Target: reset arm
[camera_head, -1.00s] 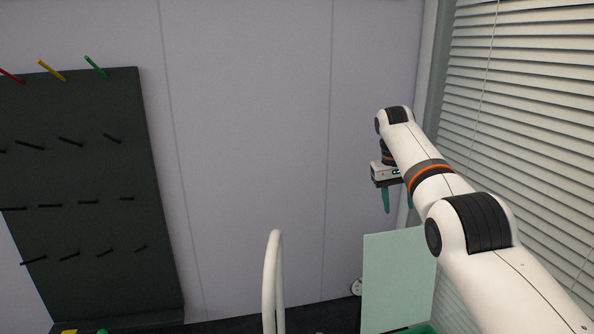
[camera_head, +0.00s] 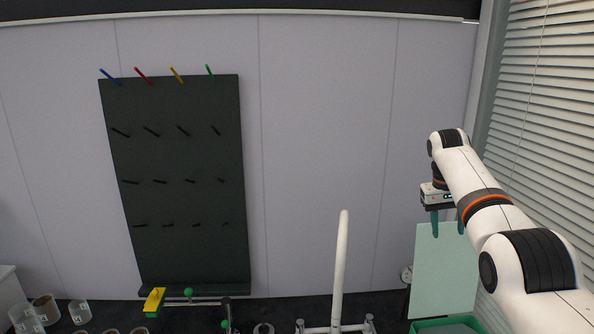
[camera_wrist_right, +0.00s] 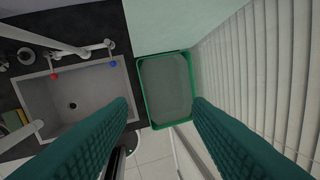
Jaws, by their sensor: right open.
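My right arm comes in from the lower right of the head view. Its gripper (camera_head: 448,222) hangs fingers down in front of the wall, above a pale green panel. In the right wrist view the two green fingers (camera_wrist_right: 162,125) are spread wide apart with nothing between them. A green-rimmed tray (camera_wrist_right: 141,98) shows well below and between them. My left gripper is not in the head view.
A dark pegboard (camera_head: 180,200) with coloured pegs stands against the wall. A white curved pipe (camera_head: 340,265) rises at the bottom middle. Blinds (camera_head: 545,120) are close beside my right arm. A sink (camera_wrist_right: 75,100) lies left of the tray. Clear containers (camera_head: 80,312) stand at the lower left.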

